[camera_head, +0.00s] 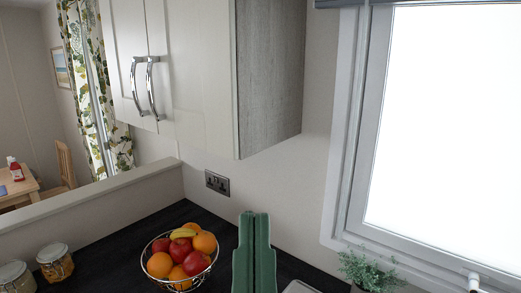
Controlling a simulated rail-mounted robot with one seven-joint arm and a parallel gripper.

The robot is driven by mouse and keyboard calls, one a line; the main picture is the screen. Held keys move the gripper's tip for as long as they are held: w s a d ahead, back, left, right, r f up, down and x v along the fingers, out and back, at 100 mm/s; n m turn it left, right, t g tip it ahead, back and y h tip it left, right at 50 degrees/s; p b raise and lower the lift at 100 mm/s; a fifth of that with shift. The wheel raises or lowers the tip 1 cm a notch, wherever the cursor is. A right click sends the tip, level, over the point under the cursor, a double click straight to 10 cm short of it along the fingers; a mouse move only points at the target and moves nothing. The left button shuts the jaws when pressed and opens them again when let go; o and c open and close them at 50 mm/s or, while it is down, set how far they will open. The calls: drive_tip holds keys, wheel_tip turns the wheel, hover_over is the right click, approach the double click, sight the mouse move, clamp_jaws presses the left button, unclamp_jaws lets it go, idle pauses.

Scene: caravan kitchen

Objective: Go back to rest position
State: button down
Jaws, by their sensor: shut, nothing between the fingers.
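My gripper (254,228) shows at the bottom middle of the head view as two long green fingers side by side, pointing up in the picture. The fingers are together with nothing visible between them. It appears just right of the fruit bowl (181,284) and in front of the dark worktop (112,262). The rest of my arm is below the frame.
The wire bowl holds apples, oranges and a banana. Two lidded jars (55,262) stand at the lower left. A wall cupboard (200,75) hangs above. A plant (368,271) stands under the window (450,120) at right. A socket (217,183) is on the wall.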

wheel_tip(320, 180, up, 4)
drive_tip(key=shift+f+p, duration=0.25)
drive_tip(key=shift+p, duration=0.35)
idle(0.5)
